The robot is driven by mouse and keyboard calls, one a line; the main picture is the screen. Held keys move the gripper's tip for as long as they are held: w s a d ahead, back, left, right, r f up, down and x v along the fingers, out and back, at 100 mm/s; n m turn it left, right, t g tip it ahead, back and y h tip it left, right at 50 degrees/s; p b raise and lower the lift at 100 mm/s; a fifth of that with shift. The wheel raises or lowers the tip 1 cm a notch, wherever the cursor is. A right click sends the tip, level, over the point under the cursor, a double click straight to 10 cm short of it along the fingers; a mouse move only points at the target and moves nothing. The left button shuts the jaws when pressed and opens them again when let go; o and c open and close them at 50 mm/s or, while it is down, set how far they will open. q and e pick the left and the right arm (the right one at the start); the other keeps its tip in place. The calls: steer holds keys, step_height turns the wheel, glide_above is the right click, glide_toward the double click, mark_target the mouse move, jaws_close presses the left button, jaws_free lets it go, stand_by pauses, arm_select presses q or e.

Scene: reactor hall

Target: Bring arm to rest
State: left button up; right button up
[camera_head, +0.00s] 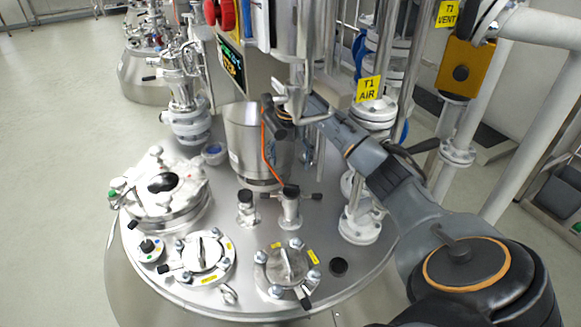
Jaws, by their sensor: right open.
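My right arm comes in from the lower right and reaches over the steel reactor lid (330,240). My right gripper (278,112) is at the arm's far end, beside the upper rim of a steel cylinder (252,150) on the lid. The gripper is open. It is small and partly hidden among the pipes, so I cannot tell whether it touches anything. An orange line (266,150) runs down from near it in front of the cylinder. My left gripper is not in view.
The lid carries a round hatch (165,190), clamped ports (203,255) and small valves (290,207). White pipes with yellow tags "T1 AIR" (368,89) and "T1 VENT" (447,13) stand close to my arm. A display (231,66) is behind. Free floor (50,150) lies at the left.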

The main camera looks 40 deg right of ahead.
steer(key=shift+r, duration=0.55)
